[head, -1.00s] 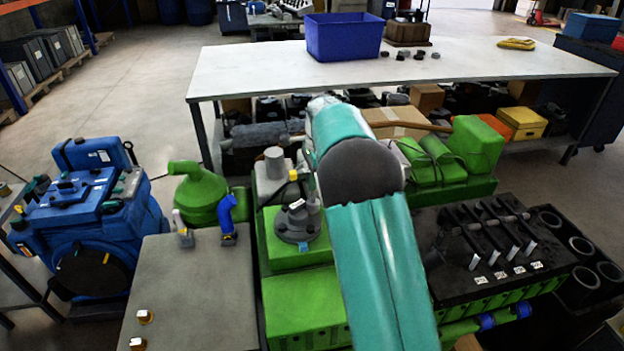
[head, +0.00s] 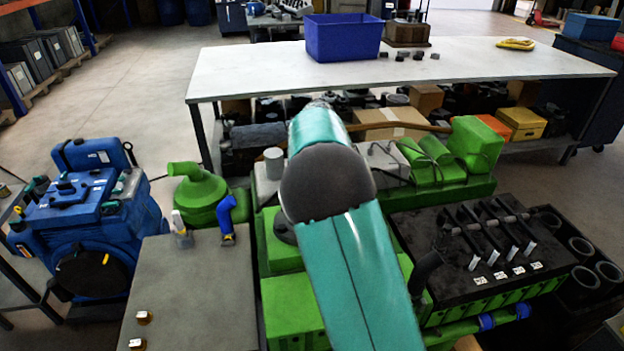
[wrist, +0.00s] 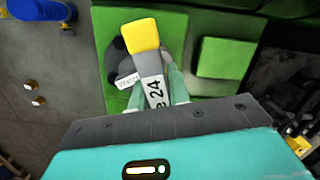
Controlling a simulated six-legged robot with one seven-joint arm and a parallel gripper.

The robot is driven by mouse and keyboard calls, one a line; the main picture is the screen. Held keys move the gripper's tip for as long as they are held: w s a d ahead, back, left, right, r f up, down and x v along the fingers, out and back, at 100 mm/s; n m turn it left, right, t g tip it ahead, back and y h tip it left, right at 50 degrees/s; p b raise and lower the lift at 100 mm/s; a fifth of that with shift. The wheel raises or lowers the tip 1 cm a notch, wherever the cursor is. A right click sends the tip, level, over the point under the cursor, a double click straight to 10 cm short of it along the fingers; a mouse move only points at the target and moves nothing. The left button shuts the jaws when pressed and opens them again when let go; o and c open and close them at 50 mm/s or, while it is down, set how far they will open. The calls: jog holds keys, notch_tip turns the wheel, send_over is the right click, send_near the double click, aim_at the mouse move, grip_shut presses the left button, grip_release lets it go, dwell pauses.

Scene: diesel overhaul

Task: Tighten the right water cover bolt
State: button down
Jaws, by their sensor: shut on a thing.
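In the wrist view my gripper (wrist: 156,92) has its pale green fingers shut on a grey tool (wrist: 152,68) with a yellow end block and a label ending in "e 24". The tool lies over a dark round cover (wrist: 117,52), which carries a small white tag and sits on a green block (wrist: 172,25). In the head view only a dark left edge of this cover (head: 283,229) shows beside my arm. My gripper and the tool are hidden there behind my arm. I cannot make out the right cover bolt, or whether the tool touches it.
A grey plate (head: 195,290) left of the cover carries two brass bolts (head: 143,317) and two upright handles, one blue (head: 227,215). A black unit with levers (head: 480,250) stands right of my arm. A white workbench (head: 270,75) with a blue bin (head: 343,38) is behind.

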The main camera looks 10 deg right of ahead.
jog(key=m, duration=0.5)
jog(key=shift+f+h, duration=0.1)
jog(key=shift+h, duration=0.2)
jog(key=shift+f+m, duration=0.2)
jog(key=shift+m, duration=0.4)
jog(key=shift+r+m, duration=0.1)
jog(key=shift+m, duration=0.2)
jog(key=shift+r, duration=0.1)
jog(key=shift+w+r, duration=0.1)
